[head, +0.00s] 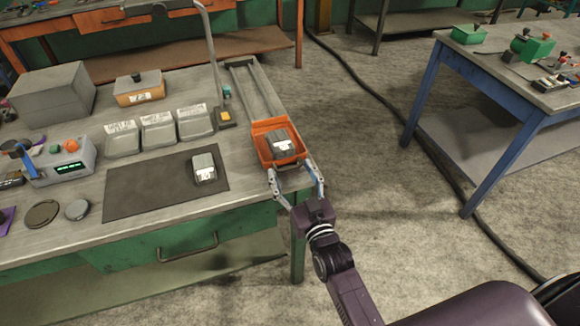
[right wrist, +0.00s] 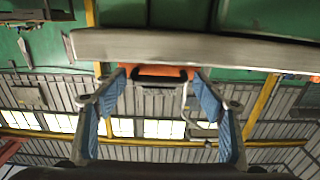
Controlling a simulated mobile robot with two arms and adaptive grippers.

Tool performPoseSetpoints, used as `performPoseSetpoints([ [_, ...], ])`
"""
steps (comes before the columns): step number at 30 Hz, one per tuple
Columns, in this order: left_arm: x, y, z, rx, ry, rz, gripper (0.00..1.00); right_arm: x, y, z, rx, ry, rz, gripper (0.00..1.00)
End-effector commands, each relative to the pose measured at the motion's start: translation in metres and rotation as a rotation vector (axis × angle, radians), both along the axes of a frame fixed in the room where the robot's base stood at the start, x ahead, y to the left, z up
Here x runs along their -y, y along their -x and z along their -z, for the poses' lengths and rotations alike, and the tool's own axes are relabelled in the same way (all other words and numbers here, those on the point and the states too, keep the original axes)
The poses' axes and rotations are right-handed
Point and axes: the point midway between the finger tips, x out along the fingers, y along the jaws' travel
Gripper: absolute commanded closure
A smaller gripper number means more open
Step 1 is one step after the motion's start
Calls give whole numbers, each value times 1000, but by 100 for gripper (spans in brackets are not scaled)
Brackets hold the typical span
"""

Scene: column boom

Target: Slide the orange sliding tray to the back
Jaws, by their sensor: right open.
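The orange sliding tray (head: 264,127) sits at the near end of two metal rails (head: 250,86) on the right edge of the workbench. A grey block with a white label (head: 281,143) lies in it. My right gripper (head: 296,178) is open at the tray's near end, its fingers spread with nothing gripped. In the right wrist view the tray's orange front (right wrist: 150,71) shows between the blue-padded fingertips. I cannot tell whether they touch it. My left gripper is not in view.
A second grey block (head: 205,168) lies on a dark mat (head: 135,190), left of the tray. Several grey bins (head: 158,132) and a curved post (head: 212,60) stand left of the rails. The rails behind the tray look clear. A blue-legged table (head: 480,75) stands at the right.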

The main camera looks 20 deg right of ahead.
Motion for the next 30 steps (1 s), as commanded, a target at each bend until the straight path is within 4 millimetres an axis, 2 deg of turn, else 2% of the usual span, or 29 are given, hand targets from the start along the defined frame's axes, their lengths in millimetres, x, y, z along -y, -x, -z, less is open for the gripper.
performPoseSetpoints([
  [6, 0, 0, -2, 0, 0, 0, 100, 0, -18, 0, -1, 0, 1, 36],
  [15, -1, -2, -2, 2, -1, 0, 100, 0, -20, 1, -2, 0, 1, 37],
  [28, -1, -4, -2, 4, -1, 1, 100, -1, -19, 1, -2, -1, 0, 84],
  [30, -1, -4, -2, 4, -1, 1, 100, -1, -20, 1, -2, -1, 0, 86],
])
